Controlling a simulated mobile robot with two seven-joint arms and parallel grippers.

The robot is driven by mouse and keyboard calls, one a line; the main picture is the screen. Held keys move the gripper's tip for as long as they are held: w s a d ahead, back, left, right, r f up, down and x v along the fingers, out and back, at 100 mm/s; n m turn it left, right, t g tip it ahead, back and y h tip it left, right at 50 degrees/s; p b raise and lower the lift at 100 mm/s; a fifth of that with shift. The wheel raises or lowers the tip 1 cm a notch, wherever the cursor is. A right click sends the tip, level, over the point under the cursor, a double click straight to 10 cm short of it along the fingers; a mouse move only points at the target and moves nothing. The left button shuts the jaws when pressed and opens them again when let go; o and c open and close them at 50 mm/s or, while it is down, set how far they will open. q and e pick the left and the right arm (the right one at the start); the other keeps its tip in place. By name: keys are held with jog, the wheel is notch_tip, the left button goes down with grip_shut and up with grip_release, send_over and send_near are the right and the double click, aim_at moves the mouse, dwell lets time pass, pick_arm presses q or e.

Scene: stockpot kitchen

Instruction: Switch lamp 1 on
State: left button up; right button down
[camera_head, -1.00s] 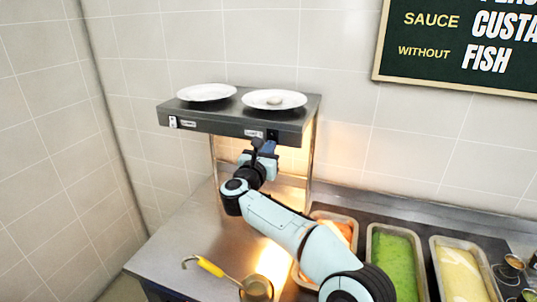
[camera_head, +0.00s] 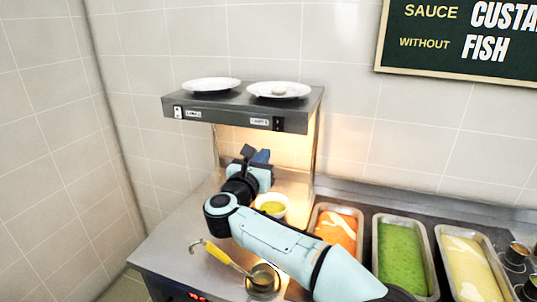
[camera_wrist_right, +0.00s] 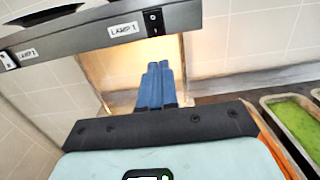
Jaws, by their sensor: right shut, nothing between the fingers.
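The heat-lamp shelf (camera_head: 225,108) stands against the tiled wall. Its front edge carries a black switch (camera_head: 278,124) at the right, beside a label (camera_head: 259,121). The right wrist view shows this switch (camera_wrist_right: 153,20) and its label reading LAMP 1 (camera_wrist_right: 123,29). A second, white switch (camera_head: 178,112) with its own label is at the left end. Warm light shows under the shelf's right side. My right gripper (camera_head: 257,156) is shut and empty, below the shelf front and apart from the switch; its blue fingers (camera_wrist_right: 161,70) show in the wrist view. My left gripper is out of view.
Two white plates (camera_head: 211,85) (camera_head: 293,90) rest on the shelf. A bowl (camera_head: 270,205) stands below it. A ladle with a yellow handle (camera_head: 217,253) lies in front, near a small pot. Trays with orange (camera_head: 336,230), green (camera_head: 401,255) and cream food stand at right.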

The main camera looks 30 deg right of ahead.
jog(key=shift+b+v, duration=0.3)
jog(key=shift+v, duration=1.35)
jog(key=shift+w+a+f, duration=0.1)
